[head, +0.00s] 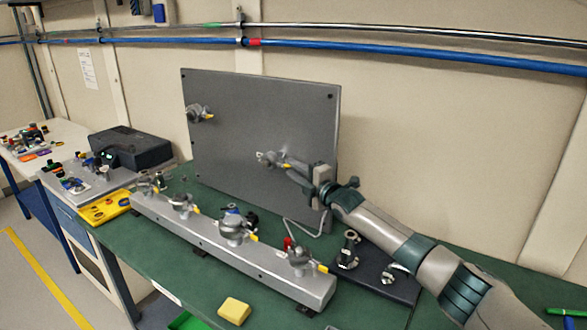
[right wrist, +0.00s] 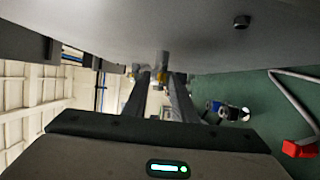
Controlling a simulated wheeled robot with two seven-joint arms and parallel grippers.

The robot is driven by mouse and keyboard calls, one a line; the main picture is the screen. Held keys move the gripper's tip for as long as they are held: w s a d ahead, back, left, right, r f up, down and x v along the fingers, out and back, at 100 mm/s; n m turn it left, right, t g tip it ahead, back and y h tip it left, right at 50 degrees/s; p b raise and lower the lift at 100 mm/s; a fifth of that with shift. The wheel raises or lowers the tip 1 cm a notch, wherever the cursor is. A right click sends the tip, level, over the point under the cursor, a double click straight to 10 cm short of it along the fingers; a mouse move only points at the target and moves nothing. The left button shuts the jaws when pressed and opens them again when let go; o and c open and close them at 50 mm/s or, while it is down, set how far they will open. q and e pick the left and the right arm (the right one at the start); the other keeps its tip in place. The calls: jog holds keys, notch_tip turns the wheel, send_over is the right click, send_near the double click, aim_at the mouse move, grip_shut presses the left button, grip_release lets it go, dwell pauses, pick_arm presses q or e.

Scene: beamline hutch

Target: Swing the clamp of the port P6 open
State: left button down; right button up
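A grey upright panel (head: 225,140) carries two clamped ports. I cannot read a P6 label on either. My right gripper (head: 289,167) is at the right-hand port's clamp, partly covering it. My left gripper is not in view.
A long grey manifold (head: 215,247) with several clamped ports lies on the green bench in front of the panel. A dark plate (head: 375,285) with metal fittings lies under my right arm. A yellow block (head: 234,311) and yellow tray (head: 104,208) are nearby.

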jog(key=shift+w+a, duration=0.1)
jog(key=shift+w, duration=0.15)
grip_shut()
dwell(1.4)
